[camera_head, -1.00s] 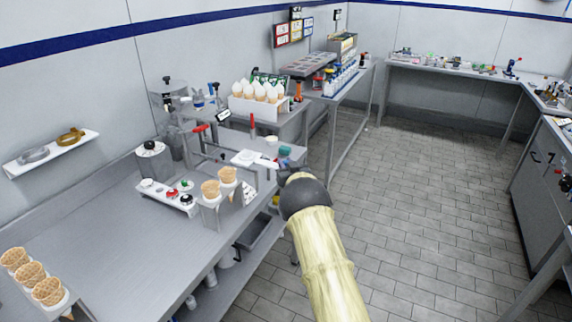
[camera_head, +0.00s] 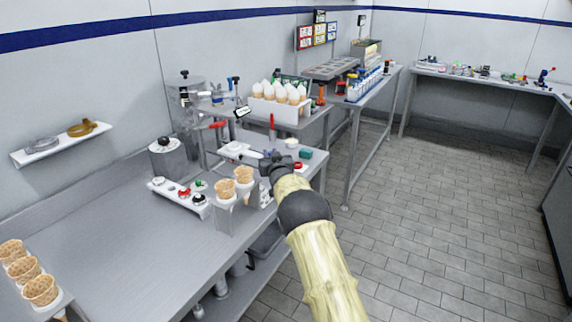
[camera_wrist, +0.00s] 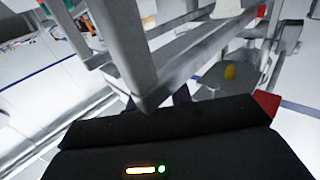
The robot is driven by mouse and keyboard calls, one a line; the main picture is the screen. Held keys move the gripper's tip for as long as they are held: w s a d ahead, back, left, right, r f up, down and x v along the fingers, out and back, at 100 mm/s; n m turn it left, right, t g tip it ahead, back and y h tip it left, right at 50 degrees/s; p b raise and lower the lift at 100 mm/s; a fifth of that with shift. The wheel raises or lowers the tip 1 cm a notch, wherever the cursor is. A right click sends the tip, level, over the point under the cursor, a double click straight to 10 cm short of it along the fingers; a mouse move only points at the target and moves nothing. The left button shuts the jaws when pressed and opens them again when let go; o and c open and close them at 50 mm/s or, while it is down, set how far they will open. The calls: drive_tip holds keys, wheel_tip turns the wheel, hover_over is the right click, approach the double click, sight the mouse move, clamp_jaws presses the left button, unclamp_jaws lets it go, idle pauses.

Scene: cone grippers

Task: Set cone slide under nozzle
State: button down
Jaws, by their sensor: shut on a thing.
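A white flat plate with a round white part (camera_head: 233,149) looks like the cone slide. It lies at the end of the metal bench, below the red-handled dispensing machine (camera_head: 184,92). My gripper (camera_head: 257,158) reaches in from the right, low over the bench and right beside the plate. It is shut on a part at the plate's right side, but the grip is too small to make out. In the wrist view my gripper (camera_wrist: 165,103) is against grey metal bars, and its fingers are mostly hidden. I cannot clearly pick out the nozzle.
Two waffle cones (camera_head: 234,182) stand in a holder just in front of my gripper. A white strip with small coloured pieces (camera_head: 180,191) lies to the left. A white rack of pale-topped cones (camera_head: 280,97) stands behind.

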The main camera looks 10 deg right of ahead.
drive_tip(key=shift+w+a, duration=0.65)
drive_tip(key=shift+a, duration=0.15)
drive_tip(key=c, duration=1.3)
unclamp_jaws()
drive_tip(key=shift+s, duration=0.15)
drive_tip(key=s+d+b, duration=0.2)
drive_tip(key=s, duration=1.5)
drive_tip(key=shift+d+b, duration=0.3)
drive_tip(key=shift+b, duration=0.1)
